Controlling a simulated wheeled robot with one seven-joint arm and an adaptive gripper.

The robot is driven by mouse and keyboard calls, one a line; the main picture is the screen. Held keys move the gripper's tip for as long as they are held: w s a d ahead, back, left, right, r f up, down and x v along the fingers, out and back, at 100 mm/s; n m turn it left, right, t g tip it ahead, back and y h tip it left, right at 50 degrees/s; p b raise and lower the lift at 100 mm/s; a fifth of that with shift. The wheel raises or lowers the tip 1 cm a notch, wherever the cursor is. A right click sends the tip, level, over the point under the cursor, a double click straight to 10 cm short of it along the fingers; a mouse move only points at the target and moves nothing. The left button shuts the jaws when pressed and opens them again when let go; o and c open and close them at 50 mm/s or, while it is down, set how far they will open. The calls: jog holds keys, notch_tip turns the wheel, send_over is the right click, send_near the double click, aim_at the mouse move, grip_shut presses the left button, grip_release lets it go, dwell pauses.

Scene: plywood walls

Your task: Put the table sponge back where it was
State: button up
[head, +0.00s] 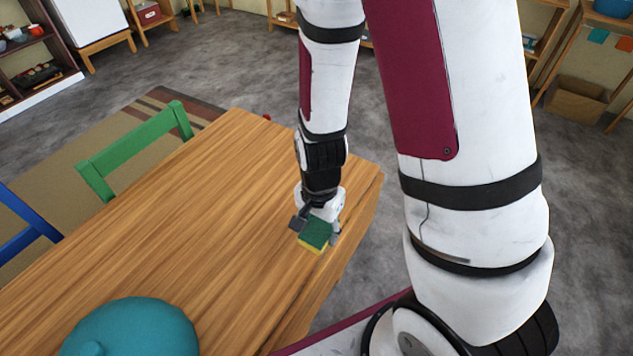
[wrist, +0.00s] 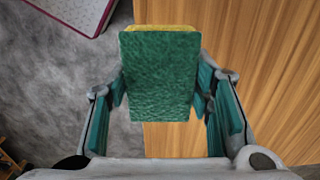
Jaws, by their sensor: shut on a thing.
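The sponge (head: 316,234) is a small block with a green top and a yellow underside. My gripper (head: 318,226) is shut on it near the right edge of the wooden table (head: 180,230). In the wrist view the sponge (wrist: 158,75) sits between the two fingers of my gripper (wrist: 160,100), green face towards the camera, with a thin yellow strip at its far end. There the table (wrist: 250,70) lies under its right part and the grey floor under its left part. I cannot tell whether the sponge touches the tabletop.
A teal lidded object (head: 130,330) stands on the table at the near left. A green chair (head: 135,150) and a blue chair (head: 25,225) stand along the table's left side. Much of the tabletop is bare. Shelves (head: 35,65) line the room's edges.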

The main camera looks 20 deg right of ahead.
jog(key=shift+w+d+f+b, duration=0.2)
jog(key=shift+w+b, duration=0.5)
jog(key=shift+b, duration=0.5)
jog(key=shift+w+d+f+b, duration=0.15)
jog(key=shift+w+b, duration=0.5)
jog(key=shift+b, duration=0.5)
jog(key=w, duration=0.4)
jog(key=w+d, duration=0.1)
jog(key=w, duration=0.3)
jog(key=w+f, duration=0.1)
jog(key=w, duration=0.4)
jog(key=shift+d, duration=0.15)
jog(key=shift+s+f+b, duration=0.1)
jog(key=shift+f+b, duration=0.25)
jog(key=shift+f, duration=1.35)
jog(key=shift+f, duration=0.15)
jog(key=o, duration=1.1)
